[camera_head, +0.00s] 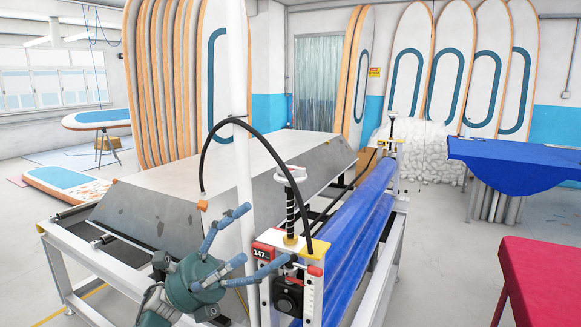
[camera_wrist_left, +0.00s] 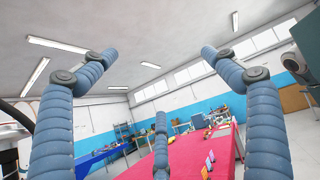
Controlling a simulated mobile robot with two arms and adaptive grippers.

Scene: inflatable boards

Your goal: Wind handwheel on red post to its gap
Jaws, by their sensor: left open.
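A pale handwheel (camera_head: 290,174) sits on top of a black threaded spindle (camera_head: 291,212) at the near end of the roller machine. Below it is a white post (camera_head: 311,292) with red parts and a red label reading 147. My left gripper (camera_head: 254,238) is in front and to the left of this post, below the handwheel. Its blue fingers are spread and empty; in the wrist view the fingers (camera_wrist_left: 160,85) also have nothing between them. One finger overlaps the post's upper part in the head view; I cannot tell whether it touches. The gap scale is too small to read.
A second spindle post (camera_head: 390,140) stands at the machine's far end. A black cable (camera_head: 232,122) arcs over the near post, and a white pole (camera_head: 241,100) rises just left of it. Blue sheet (camera_head: 357,232) runs along the rollers. A red table (camera_head: 545,275) is at right.

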